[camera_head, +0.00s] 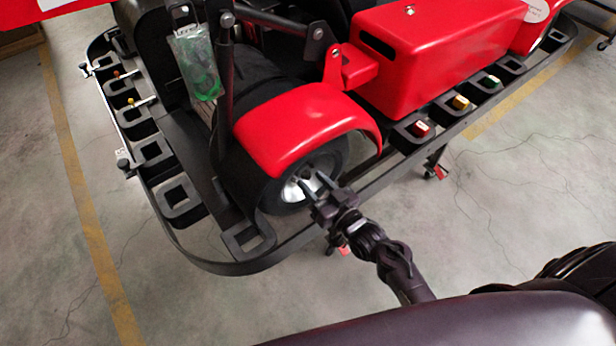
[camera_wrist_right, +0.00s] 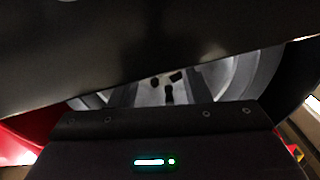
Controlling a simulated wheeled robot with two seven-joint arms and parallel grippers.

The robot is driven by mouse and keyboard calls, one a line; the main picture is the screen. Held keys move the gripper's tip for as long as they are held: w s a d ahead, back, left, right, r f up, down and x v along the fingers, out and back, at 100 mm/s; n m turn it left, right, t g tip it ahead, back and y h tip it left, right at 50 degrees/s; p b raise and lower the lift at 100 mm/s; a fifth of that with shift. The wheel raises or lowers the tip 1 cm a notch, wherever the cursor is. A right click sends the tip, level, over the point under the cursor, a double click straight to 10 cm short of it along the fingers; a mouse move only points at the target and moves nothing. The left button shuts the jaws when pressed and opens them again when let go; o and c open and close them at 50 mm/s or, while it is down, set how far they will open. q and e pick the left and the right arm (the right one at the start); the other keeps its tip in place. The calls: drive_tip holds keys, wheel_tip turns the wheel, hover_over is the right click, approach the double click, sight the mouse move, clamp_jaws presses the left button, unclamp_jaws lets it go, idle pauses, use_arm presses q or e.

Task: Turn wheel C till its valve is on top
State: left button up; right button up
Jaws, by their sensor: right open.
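A black-tyred wheel (camera_head: 273,196) with a silver rim sits under the red fender (camera_head: 300,127) at the near corner of the kart. No letter shows on it, so I cannot confirm that it is wheel C. My right gripper (camera_head: 313,182) is open, with its two fingers spread in front of the rim. Whether they touch it is unclear. In the right wrist view the grey rim (camera_wrist_right: 240,93) is close ahead, with dark holes or studs at its hub. A dark shape covers the upper part of this view. I cannot make out the valve. My left gripper is out of view.
A green-filled clear pouch (camera_head: 198,62) hangs above the left side. Concrete floor at the lower left is clear.

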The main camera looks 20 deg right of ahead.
drive_tip(key=v, duration=0.4)
drive_tip(key=shift+s+d+b, duration=0.1)
drive_tip(key=shift+s+b, duration=0.1)
drive_tip(key=shift+b, duration=0.2)
